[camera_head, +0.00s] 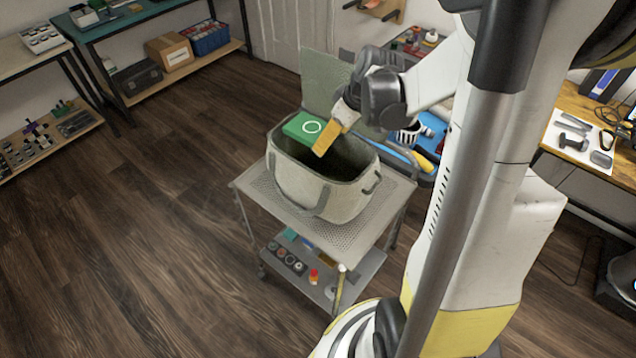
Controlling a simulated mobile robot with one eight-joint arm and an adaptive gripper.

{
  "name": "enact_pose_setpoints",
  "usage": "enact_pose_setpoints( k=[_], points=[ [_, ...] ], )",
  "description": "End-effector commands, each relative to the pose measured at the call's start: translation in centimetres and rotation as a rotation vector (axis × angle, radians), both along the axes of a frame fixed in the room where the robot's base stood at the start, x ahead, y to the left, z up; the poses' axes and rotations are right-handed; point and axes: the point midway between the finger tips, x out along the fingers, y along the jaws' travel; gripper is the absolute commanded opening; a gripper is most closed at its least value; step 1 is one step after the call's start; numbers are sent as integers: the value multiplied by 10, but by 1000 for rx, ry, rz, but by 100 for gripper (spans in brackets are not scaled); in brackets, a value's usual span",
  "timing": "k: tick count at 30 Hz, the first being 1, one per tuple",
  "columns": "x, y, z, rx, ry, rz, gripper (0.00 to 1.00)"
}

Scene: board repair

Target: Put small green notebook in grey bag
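The small green notebook (300,126), with a white ring on its cover, lies roughly flat over the back left part of the grey bag's opening. The grey bag (300,188) stands upright on a cart, its mouth open and its flap (324,82) raised behind. My gripper (325,138), with yellow fingertips, is above the opening at the notebook's right edge. It appears shut on that edge; the far finger is hidden. Whether the notebook also touches the bag's rim cannot be told.
The perforated metal cart (352,232) has a lower shelf with small items. Behind its right side is a blue tray (434,128) with tools. A workbench (570,150) stands at right, shelving at upper left. The wooden floor at left is clear.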

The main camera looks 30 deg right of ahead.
Motion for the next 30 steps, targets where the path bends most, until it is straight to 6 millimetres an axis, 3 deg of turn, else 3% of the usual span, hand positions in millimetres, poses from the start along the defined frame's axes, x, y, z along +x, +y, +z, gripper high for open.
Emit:
enact_pose_setpoints(
  k=[1,10,16,30],
  points=[
    [-1,0,-15,0,0,0,38],
    [-1,0,-55,0,0,0,38],
    [-1,0,-96,0,0,0,38],
    [-1,1,-149,0,0,0,38]
  ],
)
